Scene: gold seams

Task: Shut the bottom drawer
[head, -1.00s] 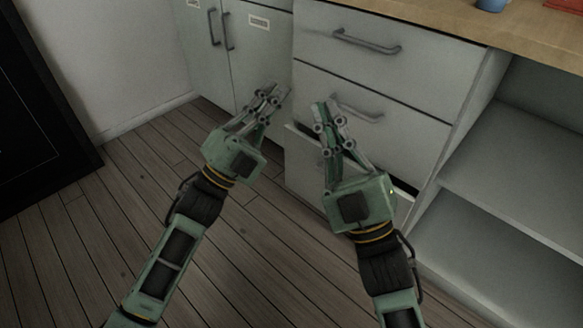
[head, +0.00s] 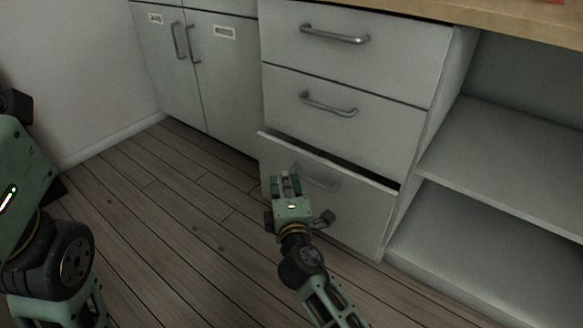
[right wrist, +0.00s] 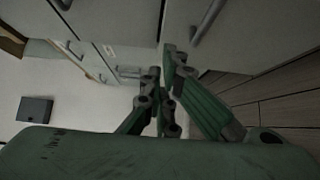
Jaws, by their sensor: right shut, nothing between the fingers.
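The bottom drawer (head: 346,207) of the grey cabinet stands partly open, with a dark gap along its top edge. Its handle (head: 318,178) shows behind my right gripper. My right gripper (head: 287,176) is shut and empty, in front of the left part of the drawer front. I cannot tell whether it touches the front. In the right wrist view the closed fingers (right wrist: 165,75) point toward grey drawer fronts and a handle (right wrist: 207,22). My left arm shows at the left edge of the head view, but its gripper is out of the picture.
The middle drawer (head: 345,112) and top drawer (head: 375,50) above are shut. A two-door cupboard (head: 190,75) stands to the left, and open shelves (head: 500,160) to the right. The wooden floor (head: 170,200) in front is clear.

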